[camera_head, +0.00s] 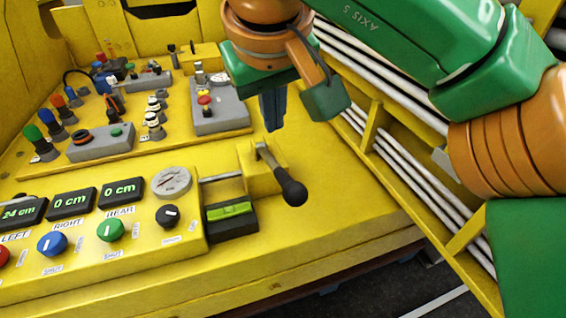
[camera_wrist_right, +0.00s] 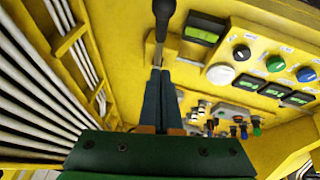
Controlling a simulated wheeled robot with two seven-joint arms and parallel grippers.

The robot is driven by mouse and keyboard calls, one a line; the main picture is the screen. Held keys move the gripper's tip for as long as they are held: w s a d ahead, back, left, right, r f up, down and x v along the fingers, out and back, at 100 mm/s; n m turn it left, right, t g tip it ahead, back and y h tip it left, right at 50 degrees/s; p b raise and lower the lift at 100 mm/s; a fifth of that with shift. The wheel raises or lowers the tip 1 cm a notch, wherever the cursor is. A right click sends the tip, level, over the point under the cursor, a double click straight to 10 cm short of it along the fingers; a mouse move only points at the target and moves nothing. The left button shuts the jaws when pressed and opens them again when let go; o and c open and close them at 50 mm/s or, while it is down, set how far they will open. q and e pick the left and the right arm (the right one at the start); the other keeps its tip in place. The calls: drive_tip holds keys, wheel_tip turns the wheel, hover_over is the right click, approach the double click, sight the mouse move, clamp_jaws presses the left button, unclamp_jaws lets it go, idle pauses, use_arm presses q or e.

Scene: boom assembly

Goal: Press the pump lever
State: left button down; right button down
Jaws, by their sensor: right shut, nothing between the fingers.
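In the right wrist view the lever (camera_wrist_right: 164,14) shows at the top, straight beyond the fingertips. My right gripper (camera_head: 271,127) points down with its blue-grey fingers shut and empty. In the head view it is above and behind the lever, apart from the knob. In the right wrist view the gripper (camera_wrist_right: 160,74) has its fingers close together; whether they touch the lever cannot be told there. My left gripper is not in view.
A gauge (camera_head: 172,182), coloured knobs and green-lit displays (camera_head: 71,204) are left of the lever. A black box with a green display (camera_head: 229,209) is close beside it. Grey control boxes (camera_head: 219,108) stand farther back. White pipes (camera_head: 400,165) run along the right. The yellow surface right of the lever is clear.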

hover_over(283, 175)
drive_tip(key=a, duration=0.1)
wheel_tip(283, 175, down, 8)
drive_tip(key=f, duration=0.1)
drive_tip(key=s+f, duration=0.1)
drive_tip(key=shift+d+f+b, duration=0.25)
drive_tip(key=shift+f+b, duration=0.1)
drive_tip(key=shift+b, duration=0.05)
drive_tip(key=shift+s+d+f, duration=0.3)
drive_tip(key=shift+s+f, duration=0.1)
drive_tip(key=shift+f, duration=0.2)
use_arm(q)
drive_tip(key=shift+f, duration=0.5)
use_arm(e)
drive_tip(key=shift+a, duration=0.1)
